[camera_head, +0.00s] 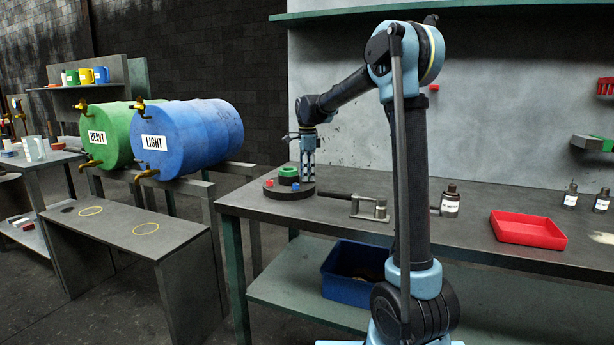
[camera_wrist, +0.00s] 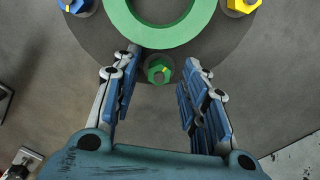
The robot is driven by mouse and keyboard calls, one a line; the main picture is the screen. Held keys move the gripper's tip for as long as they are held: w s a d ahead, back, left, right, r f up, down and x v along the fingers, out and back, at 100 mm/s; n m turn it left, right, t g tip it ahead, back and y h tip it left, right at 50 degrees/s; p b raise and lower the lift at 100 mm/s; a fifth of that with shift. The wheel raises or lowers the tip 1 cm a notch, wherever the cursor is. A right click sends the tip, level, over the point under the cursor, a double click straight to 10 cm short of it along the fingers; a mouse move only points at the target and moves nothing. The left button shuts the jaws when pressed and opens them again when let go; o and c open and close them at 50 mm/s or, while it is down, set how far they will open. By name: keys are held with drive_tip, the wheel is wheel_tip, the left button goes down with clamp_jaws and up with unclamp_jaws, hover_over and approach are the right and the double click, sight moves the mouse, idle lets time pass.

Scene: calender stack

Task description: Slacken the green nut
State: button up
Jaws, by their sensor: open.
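The green nut (camera_wrist: 159,71) is a small hexagon with a yellow mark, on a dark round base (camera_wrist: 100,38) just outside a larger green ring (camera_wrist: 192,33). My gripper (camera_wrist: 160,75) is open in the wrist view, with one finger on each side of the nut. I see a gap between the nut and both fingers. In the head view my gripper (camera_head: 308,165) points down over the right side of the dark round base (camera_head: 272,191), beside the green ring (camera_head: 289,173). The green nut cannot be made out in the head view.
A blue nut (camera_wrist: 77,6) and a yellow nut (camera_wrist: 240,6) sit on the same base. A red nut (camera_head: 269,183) shows in the head view. A metal fixture (camera_head: 368,207), a dark bottle (camera_head: 450,203) and a red tray (camera_head: 527,230) stand to the right on the bench.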

drive_tip(key=shift+f, duration=0.1)
clamp_jaws()
drive_tip(key=shift+w, duration=0.15)
idle(2.0)
unclamp_jaws()
wheel_tip(320, 180, up, 12)
idle(0.6)
